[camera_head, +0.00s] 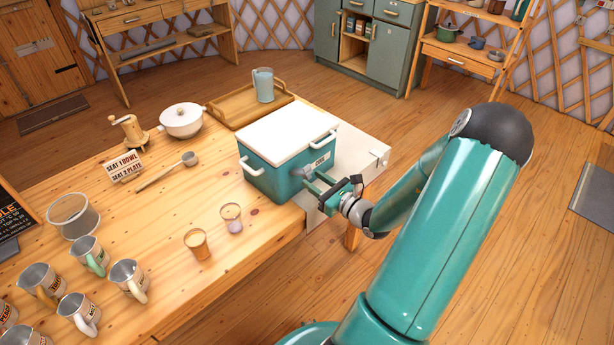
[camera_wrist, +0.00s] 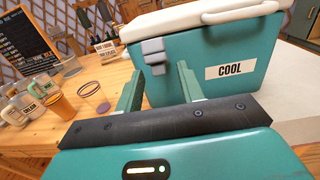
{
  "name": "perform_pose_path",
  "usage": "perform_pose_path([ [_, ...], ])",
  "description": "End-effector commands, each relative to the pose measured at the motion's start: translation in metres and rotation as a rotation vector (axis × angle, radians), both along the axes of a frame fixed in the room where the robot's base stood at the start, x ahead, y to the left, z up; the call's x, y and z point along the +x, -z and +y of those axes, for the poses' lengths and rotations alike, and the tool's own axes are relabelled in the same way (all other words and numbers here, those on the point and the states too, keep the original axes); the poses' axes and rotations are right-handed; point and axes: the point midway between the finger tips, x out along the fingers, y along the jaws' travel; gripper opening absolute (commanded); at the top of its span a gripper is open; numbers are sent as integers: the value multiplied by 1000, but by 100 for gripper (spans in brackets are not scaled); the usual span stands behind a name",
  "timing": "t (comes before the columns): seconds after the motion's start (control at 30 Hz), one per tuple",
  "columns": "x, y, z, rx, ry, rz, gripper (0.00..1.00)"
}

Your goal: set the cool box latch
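The cool box (camera_head: 265,172) is teal with a white lid (camera_head: 287,132) lying shut on it, and stands at the table's right end. Its COOL label shows in the wrist view (camera_wrist: 230,70). The grey latch (camera_wrist: 154,56) is on the box's front, just below the lid's rim; I cannot tell whether it is fastened. My gripper (camera_wrist: 158,90) is open and empty, its two green fingers pointing at the box front just below the latch. In the head view my gripper (camera_head: 318,188) is close against that front; contact is unclear.
Two cups, amber (camera_head: 197,244) and clear (camera_head: 231,217), stand left of my gripper. Several mugs (camera_head: 130,279) are at lower left. A tray (camera_head: 238,105) with a blue pitcher (camera_head: 263,85) is behind the box. A white panel (camera_head: 352,158) lies to its right.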

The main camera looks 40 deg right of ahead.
Motion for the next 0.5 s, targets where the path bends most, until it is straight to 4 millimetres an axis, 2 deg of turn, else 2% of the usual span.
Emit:
perform_pose_path([
  [0.1,20,0,3,0,-4,-1,38],
  [0.2,30,0,4,0,-4,-1,38],
  [0.5,36,0,4,-1,-3,0,38],
])
